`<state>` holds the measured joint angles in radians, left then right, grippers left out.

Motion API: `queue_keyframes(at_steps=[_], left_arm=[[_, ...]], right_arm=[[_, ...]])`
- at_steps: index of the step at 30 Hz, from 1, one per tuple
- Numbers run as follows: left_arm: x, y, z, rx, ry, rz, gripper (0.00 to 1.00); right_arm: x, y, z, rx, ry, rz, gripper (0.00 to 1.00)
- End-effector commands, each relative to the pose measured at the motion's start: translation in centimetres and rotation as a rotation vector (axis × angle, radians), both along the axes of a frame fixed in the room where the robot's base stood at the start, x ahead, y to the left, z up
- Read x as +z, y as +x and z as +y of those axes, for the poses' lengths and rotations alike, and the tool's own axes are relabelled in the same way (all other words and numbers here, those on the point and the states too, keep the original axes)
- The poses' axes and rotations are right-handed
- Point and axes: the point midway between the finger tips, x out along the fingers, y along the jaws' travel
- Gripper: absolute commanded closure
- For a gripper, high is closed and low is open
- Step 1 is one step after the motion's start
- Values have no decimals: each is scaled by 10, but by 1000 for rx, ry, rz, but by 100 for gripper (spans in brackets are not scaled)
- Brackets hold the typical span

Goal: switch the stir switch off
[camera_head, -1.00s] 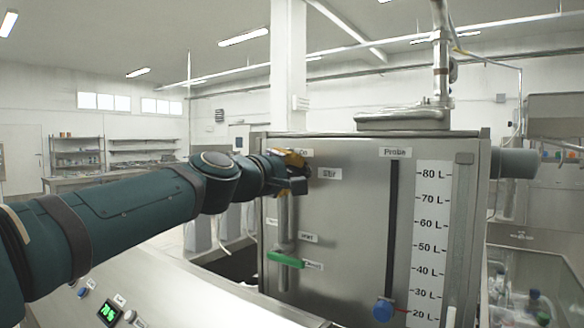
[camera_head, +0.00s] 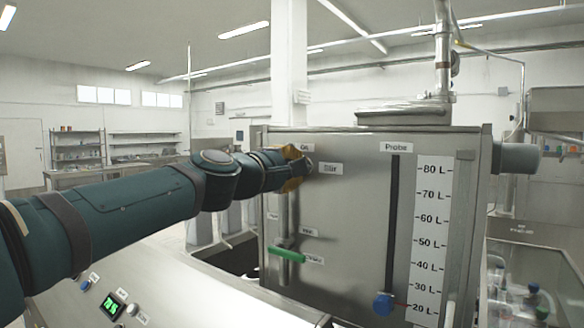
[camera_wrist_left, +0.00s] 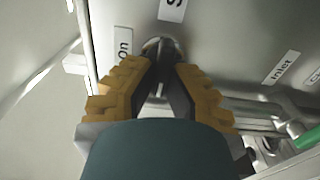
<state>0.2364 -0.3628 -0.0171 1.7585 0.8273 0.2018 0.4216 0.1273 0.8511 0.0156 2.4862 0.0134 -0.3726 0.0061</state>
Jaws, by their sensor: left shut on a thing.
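The stir switch (camera_wrist_left: 154,46) is a small metal switch on the front panel of the steel tank (camera_head: 350,215). The "Stir" label (camera_head: 329,168) is just right of it, and the "On" label (camera_wrist_left: 123,45) shows beside it in the wrist view. My left gripper (camera_head: 302,168) is at the panel's upper left. In the wrist view its orange-padded fingers (camera_wrist_left: 163,78) are shut on the switch's lever. The fingers hide the switch in the head view. My right gripper is out of view.
Below my left gripper are a vertical pipe (camera_head: 283,218) and a green valve handle (camera_head: 287,255). A blue probe knob (camera_head: 383,304) sits on a slot beside the litre scale (camera_head: 430,240). A control console (camera_head: 180,295) lies below my left arm.

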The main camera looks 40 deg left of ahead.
Motion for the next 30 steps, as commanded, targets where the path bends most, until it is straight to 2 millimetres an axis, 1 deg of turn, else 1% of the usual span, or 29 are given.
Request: queue_keyframes(at_steps=[2,3,4,5,13,17,20,30], left_arm=[[1,0,0,1,0,-2,100],[1,0,0,1,0,-2,74],[1,0,0,1,0,-2,64],[1,0,0,1,0,-2,59],[0,0,0,0,1,-1,59],[1,-6,0,1,2,-1,59],[1,-18,-1,2,2,-3,59],[1,-85,-9,3,1,-4,59]], right_arm=[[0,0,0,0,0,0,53],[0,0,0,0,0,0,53],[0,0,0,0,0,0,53],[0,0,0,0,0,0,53],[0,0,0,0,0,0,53],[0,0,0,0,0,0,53],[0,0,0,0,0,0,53],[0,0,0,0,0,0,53]])
